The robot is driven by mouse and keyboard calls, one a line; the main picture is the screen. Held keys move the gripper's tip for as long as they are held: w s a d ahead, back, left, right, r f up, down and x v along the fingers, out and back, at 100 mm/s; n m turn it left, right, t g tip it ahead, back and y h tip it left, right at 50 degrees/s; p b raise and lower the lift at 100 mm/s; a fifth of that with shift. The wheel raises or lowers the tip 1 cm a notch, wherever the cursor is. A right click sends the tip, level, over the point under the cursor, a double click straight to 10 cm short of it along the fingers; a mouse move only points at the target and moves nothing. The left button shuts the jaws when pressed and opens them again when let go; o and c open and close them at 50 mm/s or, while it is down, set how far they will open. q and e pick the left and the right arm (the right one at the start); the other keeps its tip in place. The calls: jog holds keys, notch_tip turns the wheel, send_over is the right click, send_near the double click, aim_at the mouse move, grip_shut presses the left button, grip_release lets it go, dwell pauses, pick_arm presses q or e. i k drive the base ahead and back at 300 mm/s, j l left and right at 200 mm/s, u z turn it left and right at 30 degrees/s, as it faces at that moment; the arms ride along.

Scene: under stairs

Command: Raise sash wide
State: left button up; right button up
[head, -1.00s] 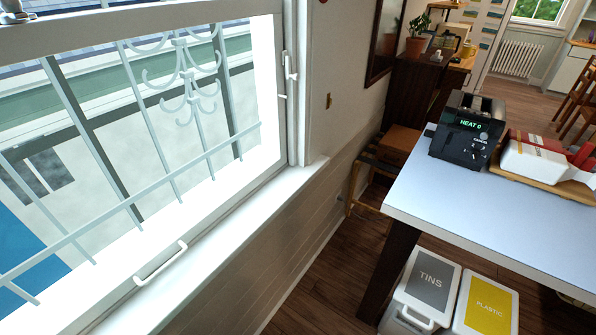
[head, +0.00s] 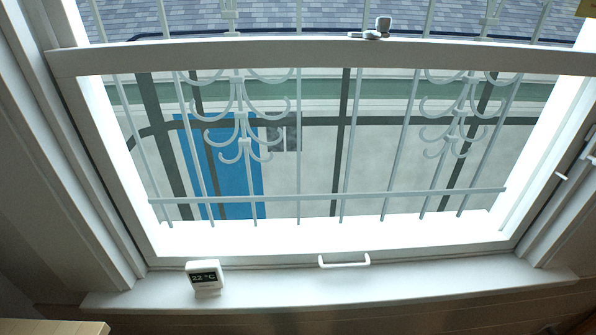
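The window's lower sash (head: 330,258) has a white frame and is down, its bottom rail close above the white sill (head: 330,288). A white bar handle (head: 344,261) sits at the middle of the bottom rail. The sash's top rail (head: 230,54) crosses the upper part of the head view. A grey metal sash latch (head: 376,30) sits on that rail, right of centre. A white fitting (head: 588,142) shows on the right jamb. Neither of my grippers is in the head view.
A small white thermometer (head: 204,278) reading 22 °C stands on the sill left of the handle. White scrolled bars (head: 240,110) stand outside the glass. A wooden edge (head: 55,327) shows at bottom left. The sill right of the thermometer is clear.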

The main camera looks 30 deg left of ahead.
aim_at(71, 68)
jog(key=u, duration=0.45)
jog(key=l+u, duration=0.45)
jog(key=l, duration=0.35)
jog(key=i+l, duration=0.05)
